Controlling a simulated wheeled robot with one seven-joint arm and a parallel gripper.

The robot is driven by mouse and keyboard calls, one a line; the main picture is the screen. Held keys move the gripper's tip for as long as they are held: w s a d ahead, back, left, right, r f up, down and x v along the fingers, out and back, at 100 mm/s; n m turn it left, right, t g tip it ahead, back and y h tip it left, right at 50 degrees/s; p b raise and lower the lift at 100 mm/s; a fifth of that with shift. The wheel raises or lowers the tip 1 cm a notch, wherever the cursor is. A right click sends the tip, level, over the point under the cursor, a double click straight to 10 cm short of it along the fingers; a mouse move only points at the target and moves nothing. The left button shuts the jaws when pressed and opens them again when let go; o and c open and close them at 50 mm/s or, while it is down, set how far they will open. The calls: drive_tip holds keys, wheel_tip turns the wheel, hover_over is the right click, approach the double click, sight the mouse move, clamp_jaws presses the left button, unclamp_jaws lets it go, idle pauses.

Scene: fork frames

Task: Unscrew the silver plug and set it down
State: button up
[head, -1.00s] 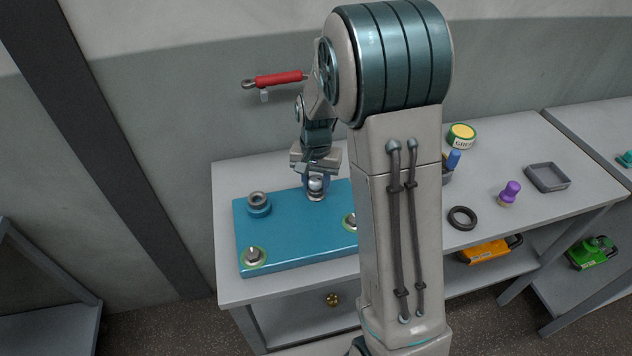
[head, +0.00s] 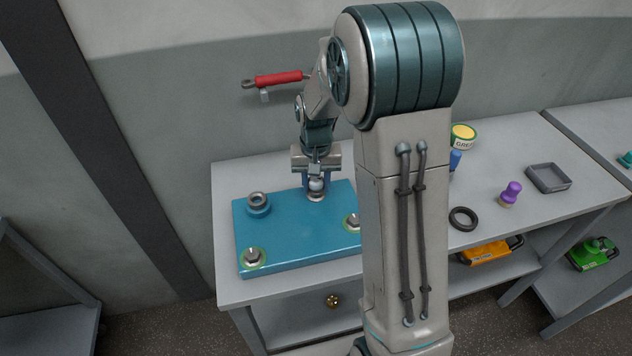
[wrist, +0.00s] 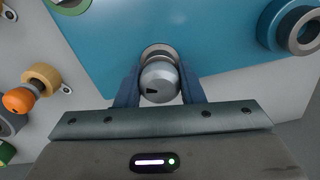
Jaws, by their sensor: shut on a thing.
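The silver plug (wrist: 160,82) is a rounded metal knob with a dark mark on its face. It sits at the back of the blue plate (head: 290,235), over a pale ring. My gripper (wrist: 160,90) is shut on the plug, with a blue finger on each side of it. In the head view the plug (head: 316,184) shows between the fingers of my gripper (head: 316,183), which points down. I cannot tell how far the plug is out of its seat.
A ringed collar (head: 258,203) and a hex-headed fitting (head: 253,257) stand on the plate, with another fitting (head: 352,222) beside my arm. To the right lie a black ring (head: 463,218), a purple-handled stamp (head: 510,194) and a grey tray (head: 548,178).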

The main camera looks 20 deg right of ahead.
drive_tip(key=o, duration=0.5)
drive_tip(key=shift+o, duration=0.2)
drive_tip(key=shift+m, duration=0.8)
drive_tip(key=shift+m, duration=0.9)
drive_tip(key=shift+m, duration=0.9)
